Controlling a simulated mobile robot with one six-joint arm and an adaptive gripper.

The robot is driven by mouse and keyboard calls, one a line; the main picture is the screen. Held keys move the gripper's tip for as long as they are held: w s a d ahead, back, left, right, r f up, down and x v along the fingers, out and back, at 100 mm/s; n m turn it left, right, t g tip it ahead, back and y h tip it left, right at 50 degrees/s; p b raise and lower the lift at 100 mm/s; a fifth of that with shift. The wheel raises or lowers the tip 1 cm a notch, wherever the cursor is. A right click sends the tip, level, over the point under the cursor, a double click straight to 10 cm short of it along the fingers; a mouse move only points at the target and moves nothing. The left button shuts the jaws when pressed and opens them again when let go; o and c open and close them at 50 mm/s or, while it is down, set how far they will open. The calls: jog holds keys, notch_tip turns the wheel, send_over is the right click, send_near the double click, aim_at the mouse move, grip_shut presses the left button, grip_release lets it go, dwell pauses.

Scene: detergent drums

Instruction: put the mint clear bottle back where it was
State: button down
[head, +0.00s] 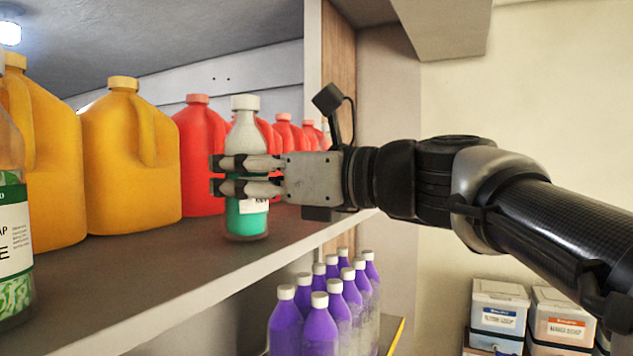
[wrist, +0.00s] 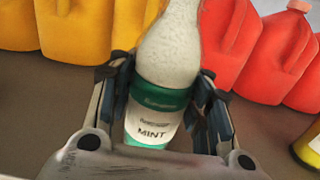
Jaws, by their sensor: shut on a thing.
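The mint clear bottle (head: 246,219) has a white cap, a clear upper part and green contents, with a white label. It stands upright at the shelf's front, its base at or very near the shelf surface; I cannot tell if it touches. My gripper (head: 232,177) comes from the right and is shut on the bottle's middle. In the wrist view the bottle (wrist: 161,103) sits between the two fingers of my gripper (wrist: 166,100), with "MINT" readable on the label. Its cap is out of the wrist view.
The shelf (head: 170,275) has yellow jugs (head: 130,150) and red jugs (head: 203,150) behind the bottle. A clear soap bottle (head: 14,230) stands at the left edge. Purple bottles (head: 320,325) stand on the shelf below. White boxes (head: 498,306) are at lower right. The shelf front between the two clear bottles is bare.

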jog(key=shift+a+f, duration=0.1)
jog(key=shift+f, duration=0.1)
jog(key=c, duration=0.8)
grip_release()
jog(key=shift+c, duration=0.2)
